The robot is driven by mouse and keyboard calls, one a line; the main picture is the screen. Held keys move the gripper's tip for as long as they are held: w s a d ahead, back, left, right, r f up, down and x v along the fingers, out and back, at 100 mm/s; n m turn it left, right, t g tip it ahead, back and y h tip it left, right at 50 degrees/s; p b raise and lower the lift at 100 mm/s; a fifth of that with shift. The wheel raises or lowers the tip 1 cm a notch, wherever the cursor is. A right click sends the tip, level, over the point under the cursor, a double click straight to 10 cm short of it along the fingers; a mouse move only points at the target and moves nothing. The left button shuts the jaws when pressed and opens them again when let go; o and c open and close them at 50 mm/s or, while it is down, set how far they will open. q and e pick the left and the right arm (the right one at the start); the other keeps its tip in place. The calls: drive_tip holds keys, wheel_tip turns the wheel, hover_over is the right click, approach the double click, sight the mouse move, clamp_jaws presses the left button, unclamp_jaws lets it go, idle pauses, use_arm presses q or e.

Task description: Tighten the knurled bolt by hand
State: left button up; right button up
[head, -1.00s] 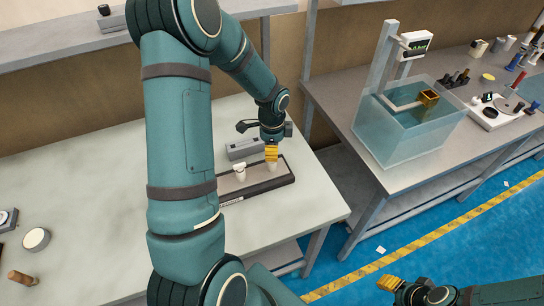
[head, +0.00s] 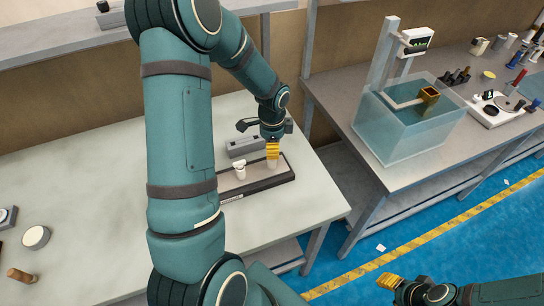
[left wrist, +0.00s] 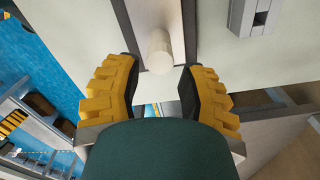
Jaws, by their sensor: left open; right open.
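My right gripper (head: 389,281) is open and empty at the bottom right, over the blue floor.
A small white toilet-shaped piece (head: 239,170) stands on the strip to the left. A grey slotted block (head: 245,146) lies behind the strip. The pale table (head: 95,200) is mostly clear on the left. A water tank (head: 405,120) stands on the right bench.

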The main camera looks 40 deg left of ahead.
use_arm(q)
drive_tip(key=shift+f+n+b, duration=0.1)
drive_tip(key=shift+n+b, duration=0.3)
drive_tip(key=shift+n, duration=0.6)
drive_tip(key=n+b, duration=0.1)
drive_tip(key=n, duration=0.3)
drive_tip(key=shift+n, duration=0.4)
drive_tip(key=n, duration=0.5)
drive_tip(key=shift+n, duration=0.4)
drive_tip(key=n, duration=0.4)
drive_tip(key=shift+n+p, duration=0.35)
drive_tip(key=shift+n, duration=0.05)
drive_tip(key=n+p, duration=0.1)
drive_tip(key=n, duration=0.3)
drive_tip(key=shift+n+p, duration=0.3)
drive_tip(key=shift+p, duration=0.05)
drive_tip(key=n+p, duration=0.2)
drive_tip(key=n, duration=0.2)
drive_tip(key=shift+n, duration=0.3)
drive_tip(key=shift+f, duration=0.15)
